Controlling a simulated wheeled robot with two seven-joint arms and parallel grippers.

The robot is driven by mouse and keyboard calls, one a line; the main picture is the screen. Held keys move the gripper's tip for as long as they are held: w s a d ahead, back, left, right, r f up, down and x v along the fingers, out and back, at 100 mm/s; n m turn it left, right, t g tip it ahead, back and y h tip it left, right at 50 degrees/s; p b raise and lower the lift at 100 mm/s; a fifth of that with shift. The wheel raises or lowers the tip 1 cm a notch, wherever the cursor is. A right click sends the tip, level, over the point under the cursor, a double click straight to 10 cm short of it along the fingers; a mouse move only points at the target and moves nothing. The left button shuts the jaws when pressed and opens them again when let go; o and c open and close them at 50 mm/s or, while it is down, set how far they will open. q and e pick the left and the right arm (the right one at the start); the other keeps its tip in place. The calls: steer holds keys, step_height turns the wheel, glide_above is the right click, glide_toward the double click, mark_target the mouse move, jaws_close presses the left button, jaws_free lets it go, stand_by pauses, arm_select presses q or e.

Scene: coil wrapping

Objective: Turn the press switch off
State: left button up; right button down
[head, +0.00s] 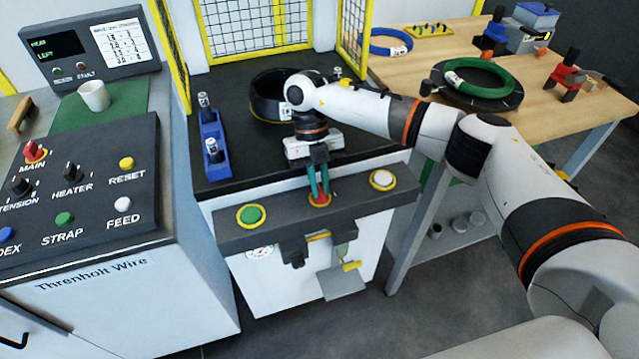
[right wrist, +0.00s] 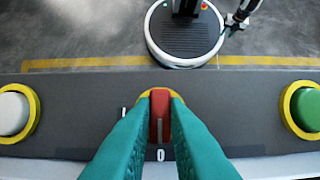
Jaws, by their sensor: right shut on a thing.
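The press switch (head: 319,198) is a red rotary handle on a yellow ring, in the middle of the dark press panel (head: 345,207). In the right wrist view the red handle (right wrist: 160,115) stands upright in the picture.
A green button (head: 250,214) and a white button (head: 382,180) flank the switch on the same panel. Behind are a blue holder (head: 213,145) and a black ring (head: 268,97) on the dark press bed. A wooden table (head: 440,52) stands right, a control console (head: 85,185) left.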

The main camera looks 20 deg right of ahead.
steer(key=shift+r, duration=0.1)
stand_by(0.3)
steer(key=c, duration=1.4)
jaws_free()
steer(key=shift+c, duration=0.2)
steer(key=b+v, duration=0.1)
steer(key=v, duration=1.1)
steer(key=shift+a, duration=0.1)
